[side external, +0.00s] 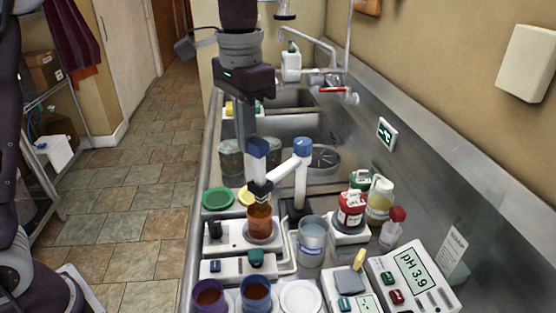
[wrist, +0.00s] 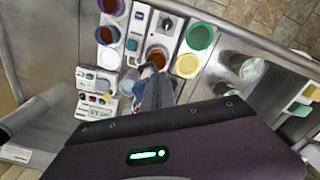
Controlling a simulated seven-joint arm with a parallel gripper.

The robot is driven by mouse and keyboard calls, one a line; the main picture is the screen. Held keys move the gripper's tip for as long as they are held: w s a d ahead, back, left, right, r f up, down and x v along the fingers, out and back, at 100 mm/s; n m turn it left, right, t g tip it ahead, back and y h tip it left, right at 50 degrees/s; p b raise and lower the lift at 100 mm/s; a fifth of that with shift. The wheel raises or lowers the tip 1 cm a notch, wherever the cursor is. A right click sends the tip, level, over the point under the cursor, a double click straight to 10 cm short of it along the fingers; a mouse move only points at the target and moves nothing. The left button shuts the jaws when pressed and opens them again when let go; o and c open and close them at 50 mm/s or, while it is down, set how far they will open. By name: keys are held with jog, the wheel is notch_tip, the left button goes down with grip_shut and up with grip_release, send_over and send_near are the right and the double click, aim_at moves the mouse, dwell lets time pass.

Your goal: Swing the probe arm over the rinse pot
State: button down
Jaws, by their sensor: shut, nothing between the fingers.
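The white probe arm (side external: 281,169) reaches left from its post. In the wrist view my gripper's fingers (wrist: 154,88) partly cover the probe head next to the amber beaker (wrist: 157,60). I cannot tell whether they touch the head.
A red-labelled bottle (side external: 351,210) and a yellowish jug (side external: 380,199) stand right of the probe post. A green lid (side external: 218,198) lies left; the sink is behind.

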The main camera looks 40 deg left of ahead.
aim_at(262, 145)
jog(key=shift+s+d, duration=0.15)
jog(key=shift+d, duration=0.2)
jog(key=shift+s+d, duration=0.15)
jog(key=shift+d, duration=1.5)
jog(key=d, duration=0.3)
jog(key=shift+w, duration=0.25)
